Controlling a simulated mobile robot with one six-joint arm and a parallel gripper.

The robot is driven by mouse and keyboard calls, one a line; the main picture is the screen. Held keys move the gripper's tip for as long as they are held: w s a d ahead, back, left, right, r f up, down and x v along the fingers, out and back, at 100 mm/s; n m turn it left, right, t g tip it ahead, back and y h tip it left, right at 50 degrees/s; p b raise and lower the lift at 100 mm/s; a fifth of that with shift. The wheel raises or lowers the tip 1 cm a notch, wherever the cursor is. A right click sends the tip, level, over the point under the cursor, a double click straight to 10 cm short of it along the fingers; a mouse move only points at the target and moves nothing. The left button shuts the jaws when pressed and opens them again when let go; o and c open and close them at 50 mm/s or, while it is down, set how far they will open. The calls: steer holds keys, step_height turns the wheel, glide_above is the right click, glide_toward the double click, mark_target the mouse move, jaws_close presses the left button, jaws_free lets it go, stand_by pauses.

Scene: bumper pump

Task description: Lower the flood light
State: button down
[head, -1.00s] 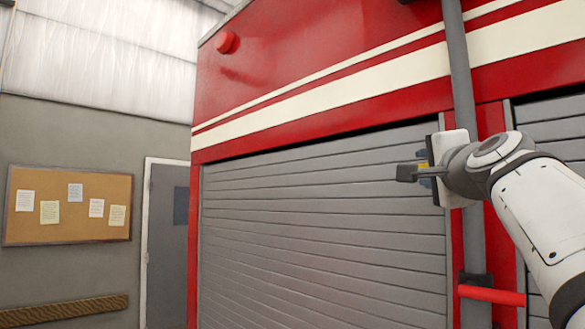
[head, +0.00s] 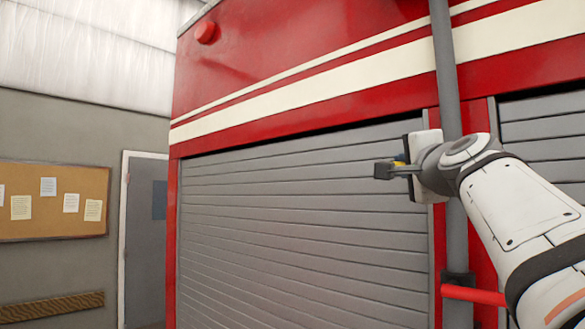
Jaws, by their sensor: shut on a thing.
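My gripper (head: 386,169) is in front of the grey roller shutter, just left of the grey pole (head: 447,80). The pole runs up the red truck side (head: 300,55) and out of the top of the picture. A red handle (head: 472,294) sticks out to the right from a dark collar low on the pole. The flood light's lamp is not visible.
The roller shutter (head: 290,240) fills the middle, with another shutter (head: 550,130) right of the pole. A round red light (head: 206,32) is high on the truck. A grey door (head: 145,230) and cork board (head: 60,222) are on the left wall, with free room before them.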

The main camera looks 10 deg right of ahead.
stand_by(0.3)
step_height(320, 180, down, 12)
steer(key=b, duration=1.2)
steer(key=shift+r, duration=0.25)
steer(key=c, duration=1.4)
jaws_free()
steer(key=shift+r, duration=0.1)
steer(key=shift+s, duration=0.1)
